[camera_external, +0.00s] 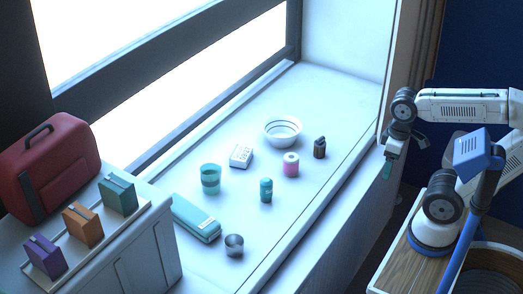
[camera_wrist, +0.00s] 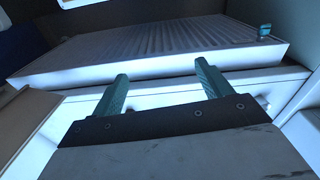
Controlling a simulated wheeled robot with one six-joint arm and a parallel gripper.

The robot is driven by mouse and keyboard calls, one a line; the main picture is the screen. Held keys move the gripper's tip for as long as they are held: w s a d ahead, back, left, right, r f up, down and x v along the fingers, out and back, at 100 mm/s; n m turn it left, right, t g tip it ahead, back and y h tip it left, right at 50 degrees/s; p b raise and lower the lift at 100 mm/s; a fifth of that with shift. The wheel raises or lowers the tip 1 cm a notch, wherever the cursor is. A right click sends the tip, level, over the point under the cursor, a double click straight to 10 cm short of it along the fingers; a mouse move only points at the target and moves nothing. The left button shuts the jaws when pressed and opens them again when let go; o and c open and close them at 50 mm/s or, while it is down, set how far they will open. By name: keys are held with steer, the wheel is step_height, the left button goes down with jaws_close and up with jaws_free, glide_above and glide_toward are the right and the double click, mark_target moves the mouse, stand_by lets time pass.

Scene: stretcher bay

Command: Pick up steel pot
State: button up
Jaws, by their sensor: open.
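The steel pot (camera_external: 234,245) is a small grey metal cup standing upright on the near end of the white window sill (camera_external: 335,100) in the external view. My gripper (camera_external: 388,168) is at the right, beyond the sill's right edge and far from the pot, with its fingers pointing down. In the wrist view my gripper (camera_wrist: 162,72) shows two teal fingers spread apart with nothing between them. The pot cannot be made out in the wrist view.
Near the pot lie a teal case (camera_external: 196,218), a teal bottle (camera_external: 266,190) and a teal cup (camera_external: 210,179). Farther back are a white bowl (camera_external: 283,131), a pink-labelled jar (camera_external: 291,165) and a dark bottle (camera_external: 320,147). The wrist view faces a ribbed white panel (camera_wrist: 150,45).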

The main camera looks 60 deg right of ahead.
steer(key=w+a+f+n+h, duration=0.5)
steer(key=w+a+n, duration=0.2)
steer(key=w+n, duration=0.15)
steer(key=n+t, duration=1)
steer(key=n, duration=0.9)
glide_toward(229, 241)
steer(key=s+d, duration=0.1)
steer(key=d, duration=0.1)
steer(key=s+d+f, duration=0.1)
steer(key=s+d, duration=0.2)
steer(key=d, duration=0.1)
steer(key=shift+s+d+f, duration=0.15)
steer(key=shift+d+f, duration=0.1)
steer(key=w+a+n+y, duration=0.1)
steer(key=w+a+r+n+t, duration=0.1)
steer(key=a+n, duration=0.1)
steer(key=w+a+n+y, duration=0.1)
steer(key=a, duration=0.1)
steer(key=shift+w+r+n+t+y, duration=0.1)
steer(key=shift+r+n+t+y, duration=0.2)
steer(key=shift+r+n, duration=0.05)
steer(key=shift+w+f, duration=0.15)
steer(key=x, duration=0.7)
steer(key=shift+w+d+f, duration=0.1)
steer(key=shift+d+f, duration=0.05)
steer(key=shift+f, duration=0.05)
steer(key=c, duration=1.1)
